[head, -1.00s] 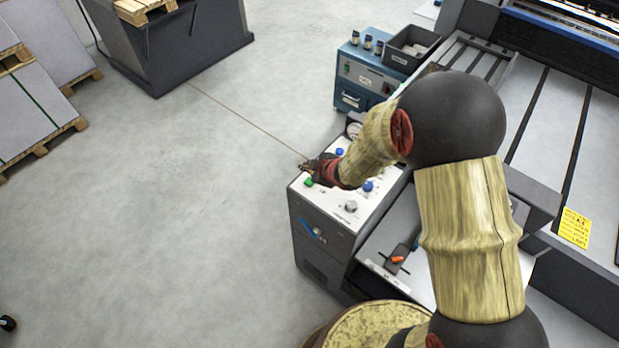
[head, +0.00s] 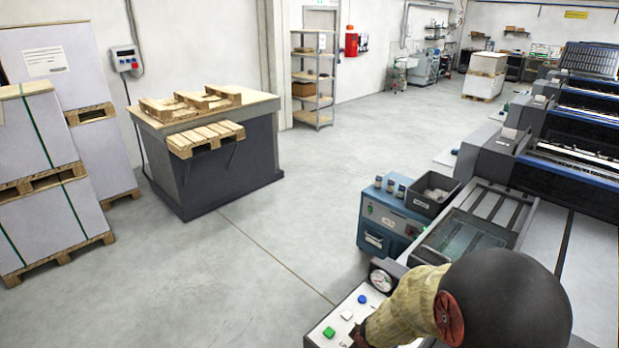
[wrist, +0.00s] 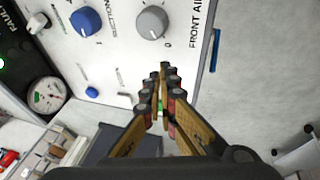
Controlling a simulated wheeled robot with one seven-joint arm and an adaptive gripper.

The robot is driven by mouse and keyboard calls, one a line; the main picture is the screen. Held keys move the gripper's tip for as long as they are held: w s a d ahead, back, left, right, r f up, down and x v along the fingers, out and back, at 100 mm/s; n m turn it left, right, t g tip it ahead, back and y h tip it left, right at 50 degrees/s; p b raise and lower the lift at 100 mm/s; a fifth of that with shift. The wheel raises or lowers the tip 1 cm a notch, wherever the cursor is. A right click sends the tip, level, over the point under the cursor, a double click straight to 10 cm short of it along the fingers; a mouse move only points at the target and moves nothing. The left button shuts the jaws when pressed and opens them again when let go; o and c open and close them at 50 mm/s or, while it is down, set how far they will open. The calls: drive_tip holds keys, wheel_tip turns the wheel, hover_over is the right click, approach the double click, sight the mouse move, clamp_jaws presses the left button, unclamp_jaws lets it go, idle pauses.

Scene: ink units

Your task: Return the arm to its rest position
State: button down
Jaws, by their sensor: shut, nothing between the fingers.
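My gripper (wrist: 162,80) shows in the wrist view with its fingers together and nothing between them. It is over the edge region of a white control panel (wrist: 118,58); I cannot tell the exact gap. The panel carries a blue knob (wrist: 86,21), a grey knob (wrist: 152,22) and a round gauge (wrist: 48,95). In the head view my arm (head: 410,305) reaches in from the lower right over the panel (head: 340,318), and the gripper's fingers are hidden or out of frame at the bottom. A green button (head: 329,332) and a white button (head: 347,315) are visible there.
A blue cabinet (head: 385,222) with small jars and a dark bin (head: 433,190) stands behind the panel. Press machinery (head: 560,145) fills the right. A dark pallet table (head: 225,160) and wrapped stacks (head: 40,160) stand left. The floor (head: 190,285) between is clear.

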drive_tip(key=s+d+r+m+b, duration=0.2)
drive_tip(key=s+r+m+b, duration=0.2)
drive_tip(key=s+r, duration=0.7)
drive_tip(key=s+d+r+m+t+b, duration=0.1)
drive_tip(key=s+d+r+m+b, duration=0.2)
drive_tip(key=s+r, duration=0.9)
drive_tip(key=r+m+b, duration=0.1)
drive_tip(key=m, duration=0.1)
drive_tip(key=shift+r+m, duration=0.25)
drive_tip(key=shift+m, duration=0.05)
